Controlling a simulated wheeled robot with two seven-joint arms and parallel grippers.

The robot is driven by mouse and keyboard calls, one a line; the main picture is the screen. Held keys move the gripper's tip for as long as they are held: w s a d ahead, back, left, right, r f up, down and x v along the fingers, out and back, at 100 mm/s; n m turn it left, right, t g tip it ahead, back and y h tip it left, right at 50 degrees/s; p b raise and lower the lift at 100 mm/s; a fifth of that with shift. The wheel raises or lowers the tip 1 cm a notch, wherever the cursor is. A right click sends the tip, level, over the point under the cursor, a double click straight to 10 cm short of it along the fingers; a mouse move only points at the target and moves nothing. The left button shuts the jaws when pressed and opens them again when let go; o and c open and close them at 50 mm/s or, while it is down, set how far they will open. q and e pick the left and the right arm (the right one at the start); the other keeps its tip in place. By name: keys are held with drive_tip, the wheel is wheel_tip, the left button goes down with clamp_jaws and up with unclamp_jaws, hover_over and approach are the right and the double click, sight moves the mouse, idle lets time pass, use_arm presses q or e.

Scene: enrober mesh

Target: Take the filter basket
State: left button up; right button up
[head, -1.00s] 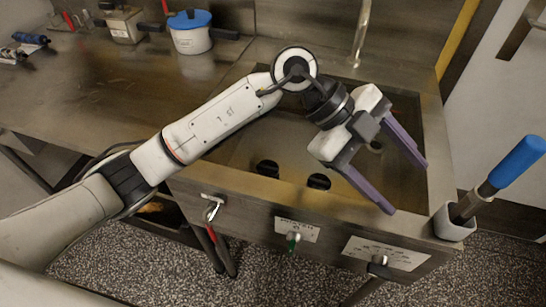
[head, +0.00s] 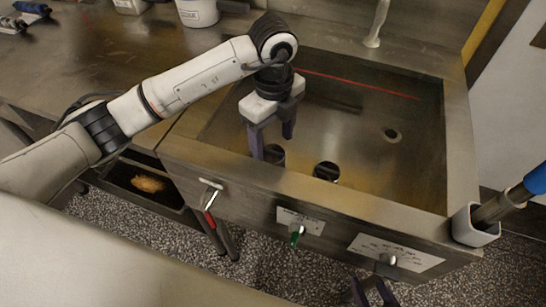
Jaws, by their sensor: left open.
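My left gripper (head: 273,148) points down over the left front part of the steel sink (head: 350,105). Its two dark purple fingers are apart with nothing seen between them. I cannot tell whether either is the filter basket, or whether the fingers touch the left one. A dark purple forked part, seemingly my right gripper (head: 371,290), shows at the bottom edge, mostly cut off.
A tap (head: 377,25) stands at the sink's back. A white holder (head: 475,226) with a blue-handled tool (head: 510,200) hangs at the right front corner. A white pot (head: 198,12) stands at the back. Valve handles stick out of the front panel. The counter (head: 100,75) left is mostly clear.

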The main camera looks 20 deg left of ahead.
sight(273, 151)
use_arm(q)
wheel_tip(273, 151, down, 5)
drive_tip(key=shift+w+a, duration=0.1)
drive_tip(key=c, duration=1.1)
